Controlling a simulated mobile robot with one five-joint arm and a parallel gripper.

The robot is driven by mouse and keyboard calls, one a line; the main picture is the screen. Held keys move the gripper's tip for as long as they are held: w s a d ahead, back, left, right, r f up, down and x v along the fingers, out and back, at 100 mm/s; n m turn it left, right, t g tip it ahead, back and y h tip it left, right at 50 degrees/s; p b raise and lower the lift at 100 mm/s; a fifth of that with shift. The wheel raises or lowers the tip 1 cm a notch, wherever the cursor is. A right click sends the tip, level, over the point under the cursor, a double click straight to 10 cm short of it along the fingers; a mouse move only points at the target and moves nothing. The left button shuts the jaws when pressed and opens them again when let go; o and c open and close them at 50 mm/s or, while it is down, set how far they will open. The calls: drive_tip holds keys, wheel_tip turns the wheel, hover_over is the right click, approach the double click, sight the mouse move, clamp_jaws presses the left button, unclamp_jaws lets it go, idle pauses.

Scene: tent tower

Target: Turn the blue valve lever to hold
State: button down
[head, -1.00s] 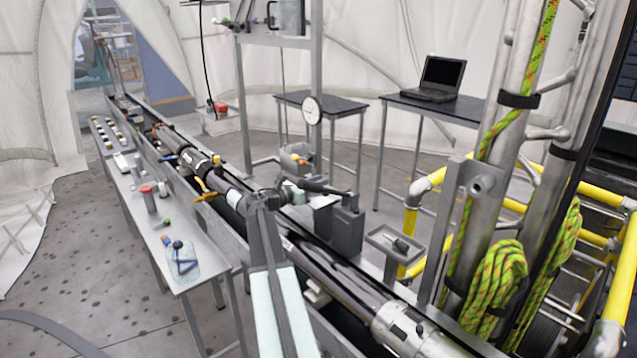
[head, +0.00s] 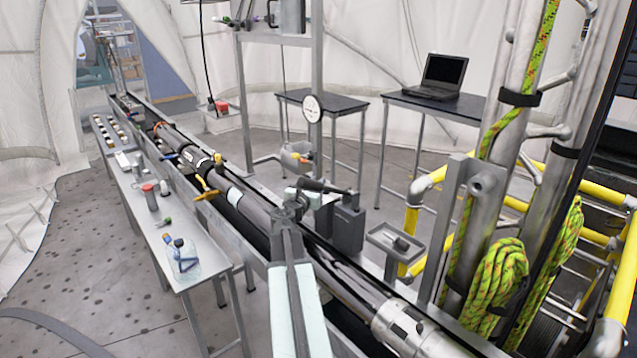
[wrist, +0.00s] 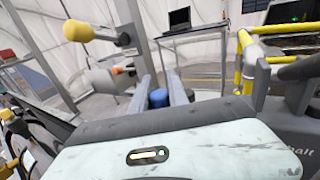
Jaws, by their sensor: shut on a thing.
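In the wrist view, the two grey fingers of my gripper (wrist: 160,86) reach forward past the pale wrist cover. A small blue part (wrist: 158,98), which looks like the blue valve lever, sits between them, and my gripper is shut on it. The fingertips and lever cannot be made out there.
A narrow side table (head: 207,262) holds a clear beaker and small tools. A laptop (head: 440,76) rests on a black table behind. Yellow railings (head: 412,225) and roped masts (head: 500,180) stand right. A yellow knob (wrist: 77,30) shows upper left in the wrist view.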

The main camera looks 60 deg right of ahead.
drive_tip(key=shift+a+n+t, duration=0.1)
drive_tip(key=shift+n+t, duration=0.2)
drive_tip(key=shift+t, duration=0.2)
drive_tip(key=c, duration=1.6)
unclamp_jaws()
drive_tip(key=shift+w, duration=0.1)
drive_tip(key=shift+o, duration=0.2)
drive_tip(key=v, duration=0.8)
drive_tip(key=shift+w, duration=0.1)
